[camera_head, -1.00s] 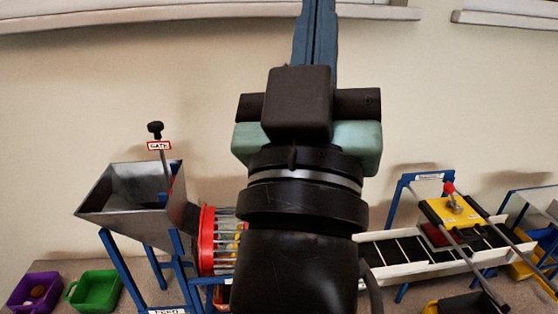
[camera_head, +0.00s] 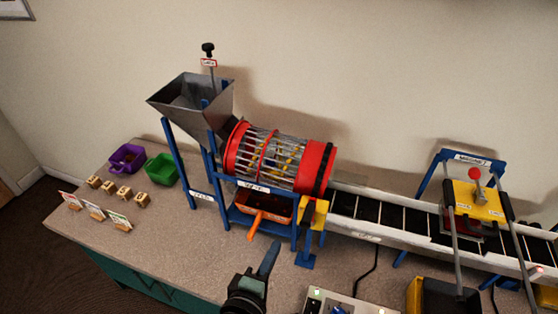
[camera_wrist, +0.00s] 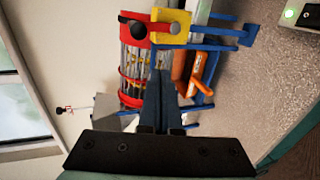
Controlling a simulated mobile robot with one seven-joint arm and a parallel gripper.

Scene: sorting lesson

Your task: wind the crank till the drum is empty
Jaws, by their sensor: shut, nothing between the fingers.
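The cage drum (camera_head: 268,158) has red end rings and metal bars and lies between the hopper and the belt. Yellow bits show through its bars, so it is not empty. It also shows in the wrist view (camera_wrist: 133,62), beyond my fingers. I cannot tell for certain whether this is the crank. My gripper (camera_head: 271,256) is shut and empty, in front of the drum stand and apart from it.
An orange tray (camera_head: 262,206) with a handle sits under the drum. The steel hopper (camera_head: 190,100) stands left, the belt (camera_head: 395,217) and magnet frame (camera_head: 480,200) right. Purple (camera_head: 127,157) and green (camera_head: 161,169) bins are far left.

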